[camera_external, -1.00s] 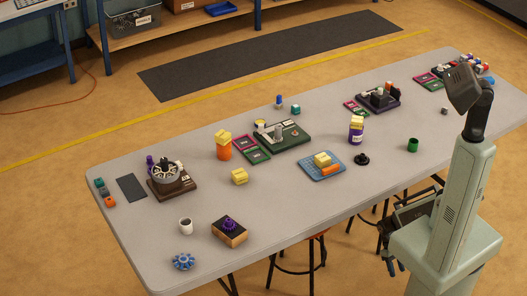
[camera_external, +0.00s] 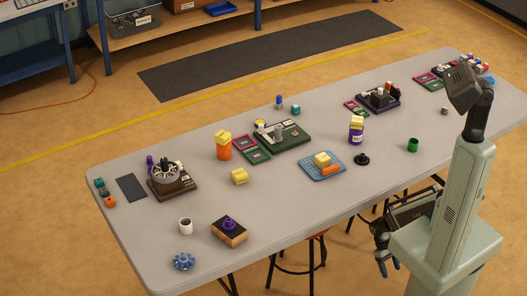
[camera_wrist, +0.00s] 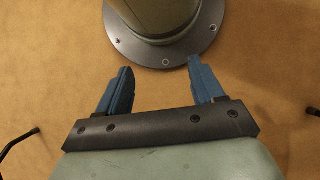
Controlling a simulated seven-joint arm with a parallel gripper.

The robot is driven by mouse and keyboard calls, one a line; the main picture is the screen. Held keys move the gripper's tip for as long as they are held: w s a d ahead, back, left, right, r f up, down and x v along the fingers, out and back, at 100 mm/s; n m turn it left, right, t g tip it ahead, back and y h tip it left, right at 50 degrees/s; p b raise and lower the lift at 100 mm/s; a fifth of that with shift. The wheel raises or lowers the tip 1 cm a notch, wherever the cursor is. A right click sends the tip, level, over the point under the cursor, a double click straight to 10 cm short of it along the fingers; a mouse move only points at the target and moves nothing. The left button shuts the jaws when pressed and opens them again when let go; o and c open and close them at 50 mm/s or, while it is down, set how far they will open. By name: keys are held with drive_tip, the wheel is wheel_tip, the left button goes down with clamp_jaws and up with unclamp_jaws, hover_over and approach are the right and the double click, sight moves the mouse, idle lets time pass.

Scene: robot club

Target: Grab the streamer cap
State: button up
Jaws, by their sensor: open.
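I cannot tell for certain which piece is the streamer cap. A small black round cap-like piece (camera_external: 361,159) lies on the table near its front edge. Close behind it stands a purple bottle (camera_external: 356,132) with a yellow top. An orange container (camera_external: 224,148), also yellow on top, stands farther left. My gripper (camera_external: 388,266) hangs beside my base, off the table's front edge and below the tabletop. In the wrist view, my gripper (camera_wrist: 160,72) has its two blue fingers apart with nothing between them; only floor and my base show beyond.
The long grey table (camera_external: 310,205) carries a blue tray (camera_external: 312,174) with yellow and orange blocks, a green cup (camera_external: 413,145), a white mug (camera_external: 186,226), a blue gear (camera_external: 183,261) and several machines. Stools (camera_external: 291,262) stand under the front edge. The front right tabletop is mostly clear.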

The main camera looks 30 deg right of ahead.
drive_tip(key=w+a+f+n+t+h, duration=0.15)
drive_tip(key=w+a, duration=0.35)
drive_tip(key=a, duration=0.6)
drive_tip(key=w+a+f+n+h, duration=0.1)
drive_tip(key=w+a+f+h, duration=0.1)
drive_tip(key=w+a, duration=0.65)
drive_tip(key=s+a+r+n+t, duration=0.1)
drive_tip(key=s+a+r, duration=0.15)
drive_tip(key=a, duration=0.65)
drive_tip(key=s+a+r+n+t, duration=0.1)
drive_tip(key=s+a+n, duration=0.15)
drive_tip(key=a, duration=0.75)
drive_tip(key=s+a+r+n+t, duration=0.1)
drive_tip(key=s+a+r, duration=0.15)
drive_tip(key=a, duration=0.65)
drive_tip(key=s+a+r+n+y, duration=0.1)
drive_tip(key=s+a+r+n, duration=0.35)
drive_tip(key=a+r, duration=0.75)
drive_tip(key=s+a+r+n, duration=0.1)
drive_tip(key=a+r+n, duration=0.65)
drive_tip(key=r, duration=0.75)
drive_tip(key=t+y, duration=0.2)
drive_tip(key=y, duration=0.1)
approach(183, 259)
wheel_tip(183, 259, down, 9)
drive_tip(key=shift+a+r, duration=0.1)
drive_tip(key=shift+c, duration=0.4)
